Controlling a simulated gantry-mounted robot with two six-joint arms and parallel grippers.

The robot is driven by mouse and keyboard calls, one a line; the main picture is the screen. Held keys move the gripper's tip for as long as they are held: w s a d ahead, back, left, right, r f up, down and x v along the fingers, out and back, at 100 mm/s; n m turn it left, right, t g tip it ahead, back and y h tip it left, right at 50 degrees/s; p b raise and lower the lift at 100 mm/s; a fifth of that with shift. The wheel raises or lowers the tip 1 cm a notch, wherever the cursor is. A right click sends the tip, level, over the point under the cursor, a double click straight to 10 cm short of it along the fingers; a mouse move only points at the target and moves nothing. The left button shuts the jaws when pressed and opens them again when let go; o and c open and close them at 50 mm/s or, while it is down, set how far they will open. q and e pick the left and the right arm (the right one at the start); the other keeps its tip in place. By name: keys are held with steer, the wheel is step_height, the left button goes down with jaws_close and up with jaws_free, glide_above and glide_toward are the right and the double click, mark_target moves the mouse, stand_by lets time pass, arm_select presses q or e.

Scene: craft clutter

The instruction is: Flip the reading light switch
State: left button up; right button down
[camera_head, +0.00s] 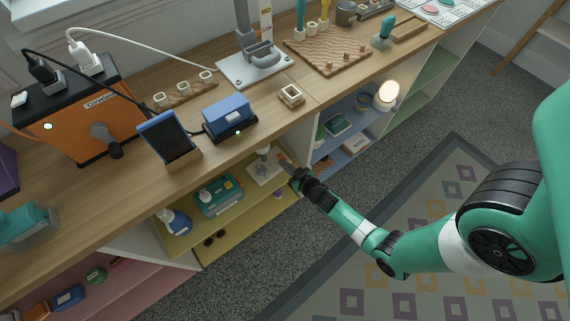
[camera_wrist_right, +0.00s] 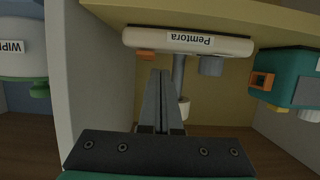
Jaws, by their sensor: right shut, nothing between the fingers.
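A pale stand labelled Pemtora (camera_wrist_right: 190,42) shows upside down in the right wrist view. It has an orange switch-like piece (camera_wrist_right: 146,53), a grey knob (camera_wrist_right: 210,66) and a grey post. In the head view this stand (camera_head: 262,166) sits in the yellow shelf compartment. I cannot tell for sure whether it is the reading light. My right gripper (camera_head: 284,160) reaches into that compartment. Its fingers (camera_wrist_right: 160,75) are shut and empty, and their tips appear close to the orange piece; contact is unclear. My left gripper is out of view.
A pale divider (camera_wrist_right: 85,85) stands beside my right gripper. A glowing round lamp (camera_head: 387,95) stands farther right. The wooden counter (camera_head: 235,155) lies above the shelf.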

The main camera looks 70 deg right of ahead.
steer(key=shift+d+r, duration=0.2)
steer(key=shift+a, duration=0.1)
steer(key=shift+r, duration=0.1)
steer(key=p+v, duration=0.3)
steer(key=v, duration=0.8)
steer(key=shift+s+r, duration=0.15)
steer(key=shift+r, duration=0.2)
steer(key=shift+a, duration=0.1)
